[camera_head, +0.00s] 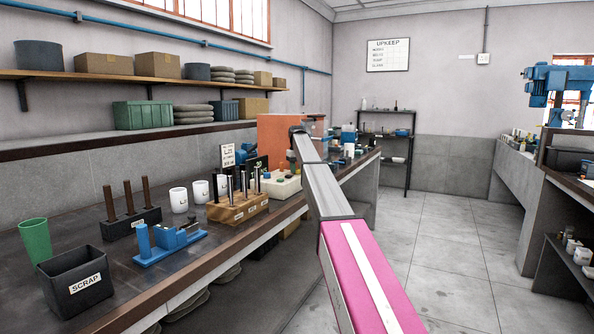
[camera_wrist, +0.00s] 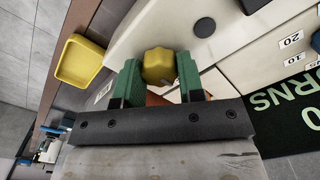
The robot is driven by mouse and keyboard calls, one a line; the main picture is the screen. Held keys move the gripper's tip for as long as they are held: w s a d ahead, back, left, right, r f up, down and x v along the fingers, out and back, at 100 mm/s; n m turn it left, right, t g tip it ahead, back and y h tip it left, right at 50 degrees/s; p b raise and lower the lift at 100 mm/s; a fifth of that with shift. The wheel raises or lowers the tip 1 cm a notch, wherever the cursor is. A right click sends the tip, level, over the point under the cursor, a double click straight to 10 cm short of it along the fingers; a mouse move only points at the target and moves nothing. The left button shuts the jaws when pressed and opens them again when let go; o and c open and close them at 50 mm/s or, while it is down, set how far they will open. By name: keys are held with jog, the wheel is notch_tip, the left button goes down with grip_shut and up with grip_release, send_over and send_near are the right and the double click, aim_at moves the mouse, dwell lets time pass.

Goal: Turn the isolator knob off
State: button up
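The isolator knob appears to be the yellow lobed knob (camera_wrist: 158,67) on a cream housing in the wrist view. My gripper (camera_wrist: 158,78) has its green fingers on either side of the knob, which fills the gap between their tips. It looks shut on the knob, though the contact itself is partly hidden. In the head view my arm reaches to the far part of the left bench, and the gripper and knob are not clearly visible there behind the arm.
A yellow tray (camera_wrist: 62,62) lies beside the housing in the wrist view. In the head view, a wooden block with upright tools (camera_head: 238,207), a blue fixture (camera_head: 165,245) and a scrap bin (camera_head: 75,280) stand on the bench. The aisle floor is clear.

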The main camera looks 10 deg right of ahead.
jog(key=o, duration=0.4)
notch_tip(320, 180, up, 11)
dwell(0.5)
jog(key=shift+f, duration=0.1)
